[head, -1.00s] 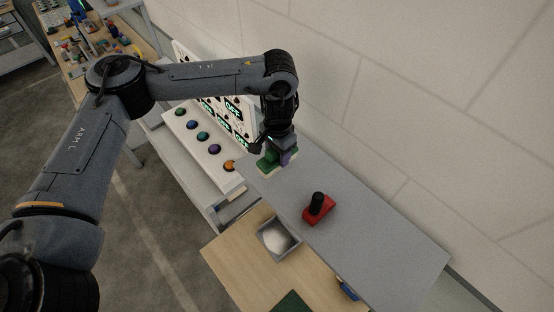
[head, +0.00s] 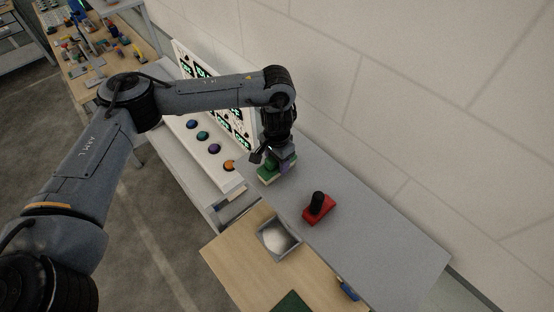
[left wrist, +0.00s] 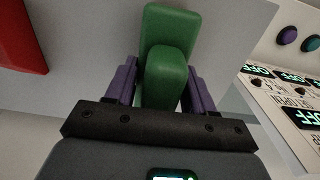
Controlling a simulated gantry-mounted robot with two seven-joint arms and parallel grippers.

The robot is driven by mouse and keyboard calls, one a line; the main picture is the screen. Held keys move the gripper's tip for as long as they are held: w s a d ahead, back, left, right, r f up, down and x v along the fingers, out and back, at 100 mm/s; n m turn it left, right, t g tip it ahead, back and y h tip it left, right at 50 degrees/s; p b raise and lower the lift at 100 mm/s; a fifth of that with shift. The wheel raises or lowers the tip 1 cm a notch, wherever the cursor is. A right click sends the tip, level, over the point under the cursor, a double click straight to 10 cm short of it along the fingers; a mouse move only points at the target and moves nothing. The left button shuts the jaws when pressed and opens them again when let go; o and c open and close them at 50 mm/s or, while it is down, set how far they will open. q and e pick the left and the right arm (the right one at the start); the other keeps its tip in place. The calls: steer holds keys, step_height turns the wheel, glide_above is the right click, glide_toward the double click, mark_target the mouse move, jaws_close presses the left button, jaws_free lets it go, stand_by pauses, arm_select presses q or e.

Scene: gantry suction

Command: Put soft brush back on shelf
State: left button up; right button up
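The green soft brush (head: 271,172) has a pale bristle edge and is at the far left end of the grey shelf (head: 385,245). My left gripper (head: 281,163) points down over it, with its purple fingers on both sides of the handle. In the left wrist view, the green handle (left wrist: 167,75) stands between the fingers (left wrist: 163,85), and the gripper looks shut on it. The brush is at or just above the shelf surface; I cannot tell if it touches. My right gripper is not in view.
A red brush with a black handle (head: 318,208) stands on the shelf to the right. A grey tray with pale contents (head: 278,238) sits on the wooden table (head: 245,262) below. A button panel (head: 212,152) is left of the shelf. The shelf's right part is clear.

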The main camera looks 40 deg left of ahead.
arm_select(q)
steer(key=o, duration=0.3)
step_height(320, 180, up, 12)
steer(key=shift+r+p, duration=0.1)
steer(key=shift+p, duration=0.45)
steer(key=shift+r, duration=0.1)
stand_by(0.6)
